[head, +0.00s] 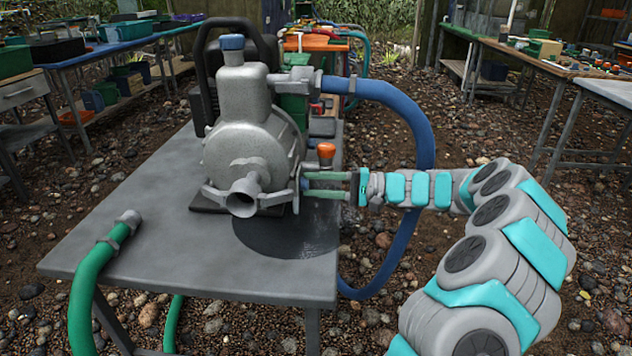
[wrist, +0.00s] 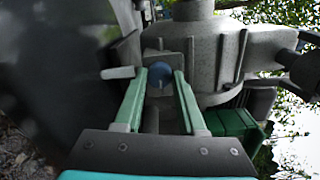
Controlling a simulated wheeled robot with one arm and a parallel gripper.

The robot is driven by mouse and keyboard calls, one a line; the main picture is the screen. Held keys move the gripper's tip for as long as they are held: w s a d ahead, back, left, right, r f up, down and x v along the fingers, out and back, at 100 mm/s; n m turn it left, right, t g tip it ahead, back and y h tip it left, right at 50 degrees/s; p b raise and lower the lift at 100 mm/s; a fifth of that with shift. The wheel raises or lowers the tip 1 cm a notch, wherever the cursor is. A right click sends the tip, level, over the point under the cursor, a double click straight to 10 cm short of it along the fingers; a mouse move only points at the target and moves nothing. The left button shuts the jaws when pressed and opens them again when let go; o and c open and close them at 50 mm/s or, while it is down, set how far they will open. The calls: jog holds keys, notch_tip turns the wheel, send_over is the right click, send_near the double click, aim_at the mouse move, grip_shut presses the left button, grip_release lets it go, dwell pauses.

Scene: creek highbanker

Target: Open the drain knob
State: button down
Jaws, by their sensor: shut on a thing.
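A grey metal pump (head: 250,120) stands on the grey table, its open spout facing the camera. My gripper (head: 306,184) reaches in from the right, level, with its green fingers at the lower right side of the pump. In the wrist view the two fingers (wrist: 160,74) close in on a small dark blue round knob (wrist: 158,80) on the pump body, which I take to be the drain knob. The fingertips hide its sides. Its turned angle cannot be told.
A small orange knob (head: 326,150) stands just above my fingers. A blue hose (head: 418,125) loops from the pump's top behind my arm. A green hose end (head: 110,245) lies at the table's left. A dark patch (head: 290,240) marks the tabletop (head: 170,245) below the pump.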

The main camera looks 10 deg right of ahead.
dwell(0.3)
jog(key=c, duration=0.5)
grip_release()
jog(key=v, duration=0.8)
jog(key=shift+b, duration=0.3)
